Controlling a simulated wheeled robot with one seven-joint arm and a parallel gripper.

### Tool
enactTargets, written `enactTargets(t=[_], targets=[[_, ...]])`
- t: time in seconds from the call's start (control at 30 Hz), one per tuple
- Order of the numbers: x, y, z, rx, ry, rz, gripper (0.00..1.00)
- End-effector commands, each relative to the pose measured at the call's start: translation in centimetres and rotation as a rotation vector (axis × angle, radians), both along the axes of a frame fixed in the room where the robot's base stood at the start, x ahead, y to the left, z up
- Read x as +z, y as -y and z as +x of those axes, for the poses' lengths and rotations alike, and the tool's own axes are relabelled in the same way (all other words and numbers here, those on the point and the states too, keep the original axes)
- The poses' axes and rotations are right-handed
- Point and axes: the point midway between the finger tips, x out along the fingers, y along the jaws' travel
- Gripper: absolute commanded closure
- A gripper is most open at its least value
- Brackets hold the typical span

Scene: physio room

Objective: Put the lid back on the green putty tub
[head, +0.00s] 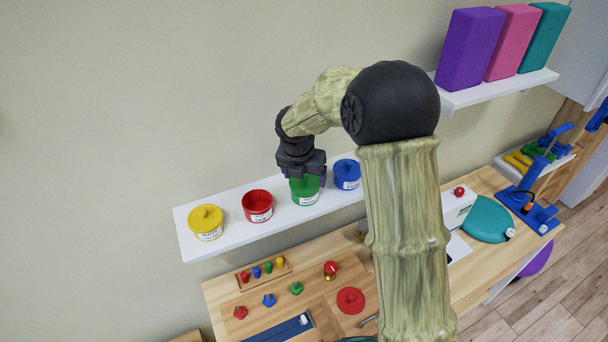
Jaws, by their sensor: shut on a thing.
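The green putty tub (306,199) stands upright on the white wall shelf, between the red tub and the blue tub. My gripper (307,180) points down right over it and is shut on the green lid (304,185), with a dark finger on each side. The lid is at the top of the tub. I cannot tell whether it is seated on the rim or slightly above it, because the fingers and wrist cover part of it.
A red disc (350,300) and several small pegs and knobs lie on the wooden table below. Foam blocks (470,48) stand on a higher shelf.

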Motion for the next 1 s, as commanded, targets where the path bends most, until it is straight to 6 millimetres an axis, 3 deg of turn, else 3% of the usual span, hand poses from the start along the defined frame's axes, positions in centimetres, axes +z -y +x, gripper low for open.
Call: enactTargets(t=[0.83, 0.87, 0.93, 1.0], targets=[[-0.06, 0.02, 0.01, 0.0, 0.0, 0.0, 0.42], [-0.06, 0.02, 0.01, 0.0, 0.0, 0.0, 0.15], [-0.05, 0.01, 0.01, 0.0, 0.0, 0.0, 0.01], [-0.05, 0.01, 0.01, 0.0, 0.0, 0.0, 0.0]])
